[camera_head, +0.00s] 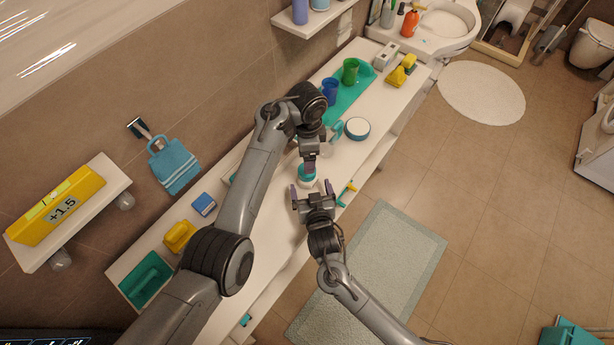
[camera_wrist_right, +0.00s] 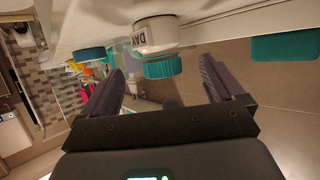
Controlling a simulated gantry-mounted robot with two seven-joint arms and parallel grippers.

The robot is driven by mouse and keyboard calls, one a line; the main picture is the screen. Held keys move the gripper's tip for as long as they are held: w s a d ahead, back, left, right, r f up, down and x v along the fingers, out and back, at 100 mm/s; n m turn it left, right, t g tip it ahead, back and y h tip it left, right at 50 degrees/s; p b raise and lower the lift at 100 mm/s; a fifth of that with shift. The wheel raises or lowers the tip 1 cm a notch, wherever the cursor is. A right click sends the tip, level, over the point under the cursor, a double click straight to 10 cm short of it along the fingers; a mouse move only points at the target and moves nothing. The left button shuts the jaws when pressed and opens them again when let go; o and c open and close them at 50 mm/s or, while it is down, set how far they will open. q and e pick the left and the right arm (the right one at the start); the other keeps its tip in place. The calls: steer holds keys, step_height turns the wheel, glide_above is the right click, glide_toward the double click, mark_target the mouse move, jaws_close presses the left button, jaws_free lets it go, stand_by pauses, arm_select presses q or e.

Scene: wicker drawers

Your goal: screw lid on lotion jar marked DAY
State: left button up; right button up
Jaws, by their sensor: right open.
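The lotion jar marked DAY (camera_wrist_right: 154,36) is white and appears upside down in the right wrist view. A ribbed teal lid (camera_wrist_right: 163,68) sits at its mouth; I cannot tell whether it is threaded. In the head view, the jar with its teal lid (camera_head: 306,171) stands on the white counter, partly hidden by my left gripper. My left gripper (camera_head: 309,167) is right at the jar; its jaw opening is unclear. My right gripper (camera_head: 313,192) is open and empty, just in front of the jar. Its spread fingers also show in the right wrist view (camera_wrist_right: 168,85).
A round white container with a blue rim (camera_head: 357,128) stands farther along the counter (camera_head: 283,212). Blue (camera_head: 330,91) and green (camera_head: 350,71) cups stand beyond it. A yellow-and-teal item (camera_head: 347,193) lies by the front edge. Floor space in front is open.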

mark_target(309, 181)
steer(key=shift+x, duration=2.25)
steer(key=shift+c, duration=0.4)
